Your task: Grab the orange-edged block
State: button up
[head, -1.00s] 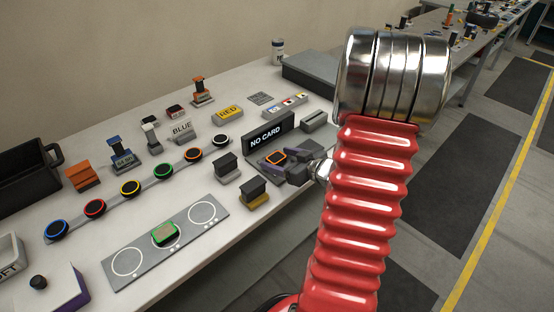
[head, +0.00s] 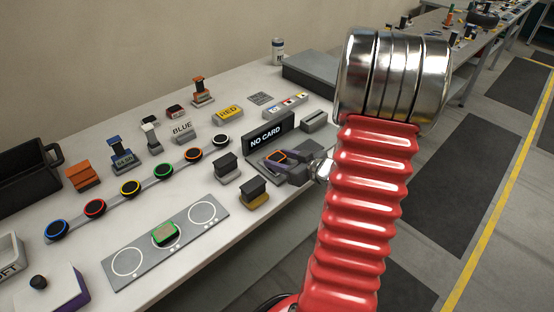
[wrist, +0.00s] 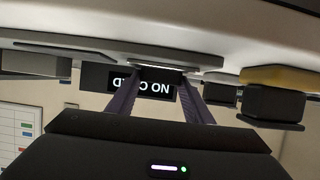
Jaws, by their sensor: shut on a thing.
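The orange-edged block (head: 276,156) is small and dark with an orange rim. It sits at a grey pad in front of the black NO CARD sign (head: 265,136). My gripper (head: 284,160) reaches in from the right, and its dark purple-grey fingers are shut on the block's sides. In the wrist view the picture is upside down. The two fingers (wrist: 158,85) point towards the inverted NO CARD sign (wrist: 140,84); I cannot make out the block clearly there. I cannot tell whether the block still touches the pad.
Two black-topped blocks, one on grey (head: 227,167) and one on yellow (head: 254,192), stand left of my gripper. A grey plate with white circles (head: 127,262) holds a green-edged block (head: 165,233). A row of coloured rings (head: 131,187) lies behind. My red arm hides the bench's right side.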

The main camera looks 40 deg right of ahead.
aim_at(280, 160)
jog(key=shift+r, duration=0.1)
jog(key=shift+r, duration=4.95)
